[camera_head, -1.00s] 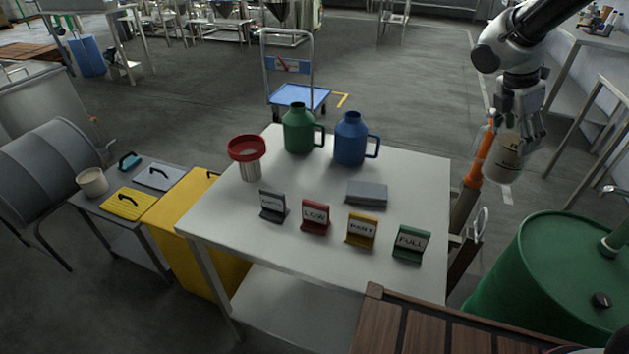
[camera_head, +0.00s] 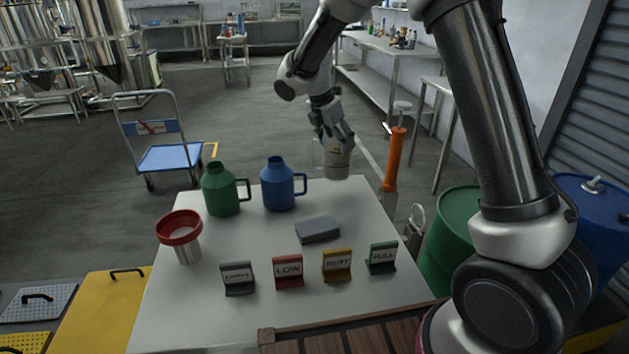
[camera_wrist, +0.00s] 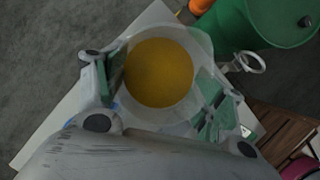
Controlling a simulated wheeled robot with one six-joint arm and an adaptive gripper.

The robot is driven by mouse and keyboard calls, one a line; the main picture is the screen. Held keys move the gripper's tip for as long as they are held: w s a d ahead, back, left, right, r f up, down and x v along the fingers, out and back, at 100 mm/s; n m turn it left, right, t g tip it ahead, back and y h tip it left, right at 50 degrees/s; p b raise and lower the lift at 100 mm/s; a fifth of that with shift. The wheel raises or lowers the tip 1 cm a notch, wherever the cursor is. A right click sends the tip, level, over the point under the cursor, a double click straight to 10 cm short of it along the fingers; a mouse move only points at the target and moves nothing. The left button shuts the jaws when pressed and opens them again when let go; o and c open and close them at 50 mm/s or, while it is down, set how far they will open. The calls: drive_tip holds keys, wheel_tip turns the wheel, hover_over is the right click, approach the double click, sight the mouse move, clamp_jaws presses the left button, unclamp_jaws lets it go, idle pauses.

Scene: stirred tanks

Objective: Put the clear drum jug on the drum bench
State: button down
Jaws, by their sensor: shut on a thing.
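My gripper (camera_head: 332,130) is shut on a clear jug (camera_head: 338,160) with a pale label. It holds the jug upright at the back right edge of the white bench (camera_head: 378,266); whether the base touches the bench I cannot tell. In the wrist view the jug (camera_wrist: 203,42) sits between the two fingers, and an amber content shows through its round mouth. On the bench stand a green jug (camera_head: 220,190) and a blue jug (camera_head: 278,186), both with side handles. Whether this white bench is the drum bench I cannot tell.
A red funnel (camera_head: 180,228) in a metal cup, a grey block (camera_head: 318,230) and signs such as the red LOW sign (camera_head: 288,272) are on the bench. Green (camera_head: 452,225) and blue (camera_head: 597,215) drums stand right, near an orange-handled tool (camera_head: 394,160). A blue cart (camera_head: 168,157) stands behind.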

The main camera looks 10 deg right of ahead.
sight(335, 163)
wheel_tip(335, 163, down, 7)
drive_tip(key=shift+f, duration=0.3)
drive_tip(key=shift+c, duration=1)
unclamp_jaws()
